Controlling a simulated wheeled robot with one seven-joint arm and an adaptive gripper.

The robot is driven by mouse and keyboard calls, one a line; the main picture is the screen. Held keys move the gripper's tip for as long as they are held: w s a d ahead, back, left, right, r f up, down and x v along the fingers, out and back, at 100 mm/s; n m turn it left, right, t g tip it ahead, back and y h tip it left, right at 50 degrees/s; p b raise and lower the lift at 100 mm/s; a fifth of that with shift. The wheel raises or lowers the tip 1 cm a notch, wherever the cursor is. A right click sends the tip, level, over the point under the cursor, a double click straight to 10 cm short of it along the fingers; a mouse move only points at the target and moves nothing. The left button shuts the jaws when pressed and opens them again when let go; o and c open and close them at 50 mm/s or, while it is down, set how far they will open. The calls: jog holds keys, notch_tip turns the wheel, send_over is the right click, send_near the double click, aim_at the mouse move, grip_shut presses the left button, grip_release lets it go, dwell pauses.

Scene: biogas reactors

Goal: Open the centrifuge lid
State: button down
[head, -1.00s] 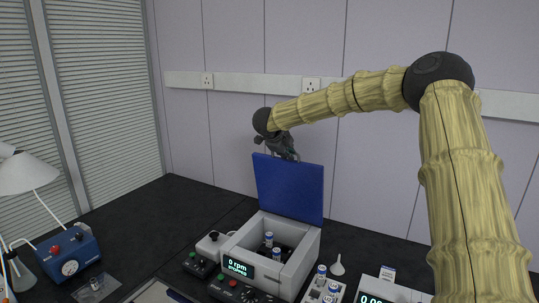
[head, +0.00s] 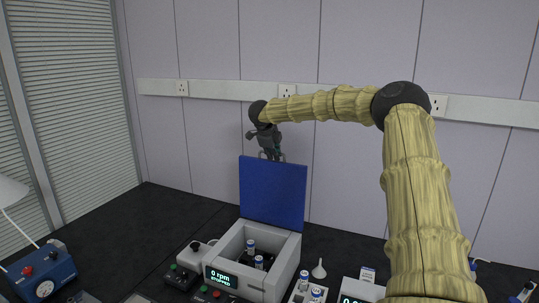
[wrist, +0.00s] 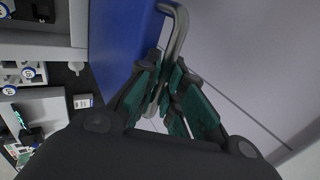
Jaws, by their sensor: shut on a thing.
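The centrifuge (head: 282,277) is a light grey box with a dark bowl and a display reading 0 rpm. Its blue lid (head: 272,195) stands raised, about upright, along the back edge, and the bowl is uncovered. Blue-capped tubes (head: 251,247) show in the bowl. In the head view my gripper (head: 271,154) is at the lid's top edge, partly hidden behind it. In the wrist view my gripper (wrist: 163,95) is shut on a bent grey bar handle (wrist: 178,30) beside the blue lid (wrist: 115,40).
A blue device with knobs (head: 42,275) stands at the left. A small funnel (head: 319,270), a rack of tubes (head: 303,288) and another display unit (head: 360,289) lie right of the centrifuge. The wall with sockets (head: 287,91) is close behind the lid.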

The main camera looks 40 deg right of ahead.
jog(key=c, duration=1.5)
grip_release()
jog(key=v, duration=1.2)
